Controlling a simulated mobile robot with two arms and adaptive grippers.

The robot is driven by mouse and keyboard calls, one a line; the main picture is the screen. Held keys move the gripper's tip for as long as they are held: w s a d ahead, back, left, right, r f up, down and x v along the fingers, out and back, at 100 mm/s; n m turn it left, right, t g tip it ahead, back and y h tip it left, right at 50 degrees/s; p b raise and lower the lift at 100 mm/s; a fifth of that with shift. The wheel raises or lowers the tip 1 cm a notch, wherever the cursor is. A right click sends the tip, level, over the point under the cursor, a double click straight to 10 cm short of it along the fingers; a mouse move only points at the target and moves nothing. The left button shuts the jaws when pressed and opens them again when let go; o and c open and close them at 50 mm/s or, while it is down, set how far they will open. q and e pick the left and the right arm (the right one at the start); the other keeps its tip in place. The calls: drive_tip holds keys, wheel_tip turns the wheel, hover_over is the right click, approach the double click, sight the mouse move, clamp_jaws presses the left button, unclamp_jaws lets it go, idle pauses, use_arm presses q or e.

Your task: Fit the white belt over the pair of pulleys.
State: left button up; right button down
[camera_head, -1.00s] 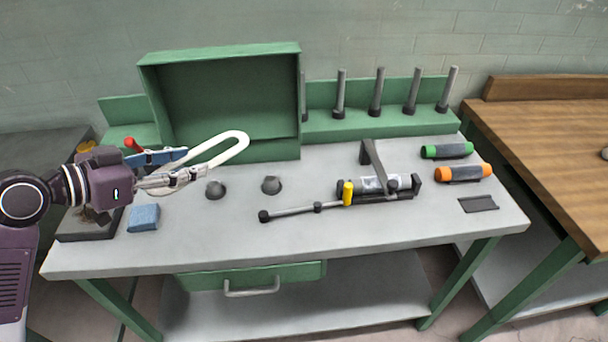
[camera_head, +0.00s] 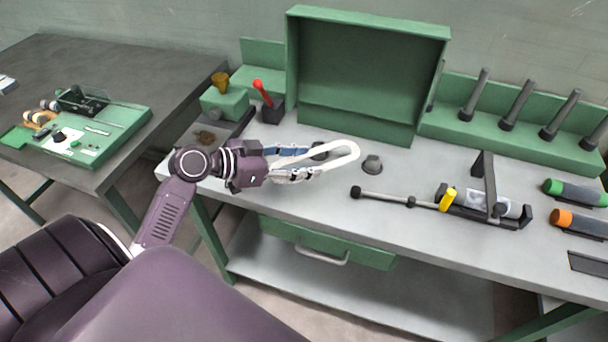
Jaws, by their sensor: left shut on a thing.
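The white belt (camera_head: 346,151) is a long loop held out to the right by my left gripper (camera_head: 297,163). The gripper is shut on the belt's left end. The belt seems to be above the grey bench top. One dark grey pulley (camera_head: 372,165) stands on the bench just right of the belt's free end. The other pulley (camera_head: 319,151) shows partly behind the belt and fingers. I cannot tell from this view how high the belt is over it. My right gripper is not in view.
A green cabinet (camera_head: 362,75) stands behind the pulleys. A red-handled lever (camera_head: 262,92) is at the back left. The bench front below the pulleys is clear.

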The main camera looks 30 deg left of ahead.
sight(304, 183)
use_arm(q)
wheel_tip(304, 183, down, 6)
drive_tip(key=shift+r, duration=0.25)
drive_tip(key=shift+f, duration=0.2)
drive_tip(key=o, duration=1)
drive_tip(key=shift+c, duration=0.2)
drive_tip(key=shift+r, duration=0.15)
